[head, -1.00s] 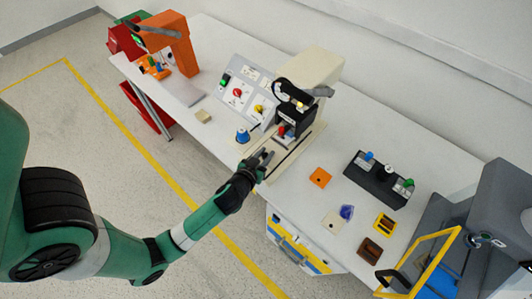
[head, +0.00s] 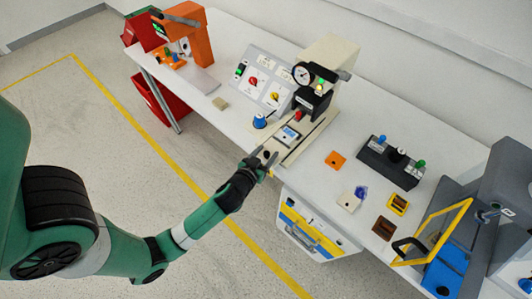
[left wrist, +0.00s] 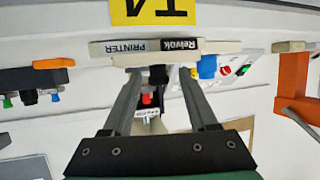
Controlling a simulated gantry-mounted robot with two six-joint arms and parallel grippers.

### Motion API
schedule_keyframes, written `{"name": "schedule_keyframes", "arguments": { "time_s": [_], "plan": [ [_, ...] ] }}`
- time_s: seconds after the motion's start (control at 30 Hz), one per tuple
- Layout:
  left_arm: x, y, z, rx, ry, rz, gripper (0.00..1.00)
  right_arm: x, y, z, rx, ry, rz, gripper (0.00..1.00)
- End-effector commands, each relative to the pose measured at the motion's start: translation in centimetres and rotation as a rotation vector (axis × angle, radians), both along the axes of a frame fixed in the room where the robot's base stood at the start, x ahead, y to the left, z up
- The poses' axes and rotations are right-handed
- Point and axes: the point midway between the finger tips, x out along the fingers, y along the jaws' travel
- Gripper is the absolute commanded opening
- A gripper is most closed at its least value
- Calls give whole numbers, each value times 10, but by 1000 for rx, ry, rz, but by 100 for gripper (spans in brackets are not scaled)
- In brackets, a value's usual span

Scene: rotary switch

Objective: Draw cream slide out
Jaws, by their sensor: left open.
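The cream press (head: 325,62) stands on the bench with a black head and a round gauge. Its cream slide (head: 272,150) reaches to the bench's front edge, carrying a small blue-grey plate (head: 288,135) in front of the black head. My left gripper (head: 267,163) is open at the slide's front end; I cannot tell whether it touches the slide. In the left wrist view the open fingers (left wrist: 160,82) point at the cream front edge (left wrist: 190,47), lettered "PRINTER", and nothing is clearly held between them. My right gripper is out of view.
A blue knob (head: 260,121) and a switch panel (head: 262,80) are left of the slide.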

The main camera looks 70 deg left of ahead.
Motion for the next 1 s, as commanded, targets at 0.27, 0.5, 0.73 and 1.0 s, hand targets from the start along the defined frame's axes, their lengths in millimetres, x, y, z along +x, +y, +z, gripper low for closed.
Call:
{"name": "schedule_keyframes", "arguments": {
  "time_s": [0.27, 0.5, 0.73, 1.0],
  "plan": [
    [-11, -12, 7, 0, 1, -4, 59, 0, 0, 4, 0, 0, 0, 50],
    [-50, -48, 28, -1, 3, -9, 59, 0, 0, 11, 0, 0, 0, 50],
    [-75, -70, 43, 0, 3, -6, 59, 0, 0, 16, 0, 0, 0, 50],
    [-79, -72, 45, 1, -1, 0, 59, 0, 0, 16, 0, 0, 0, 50]
  ]
}}
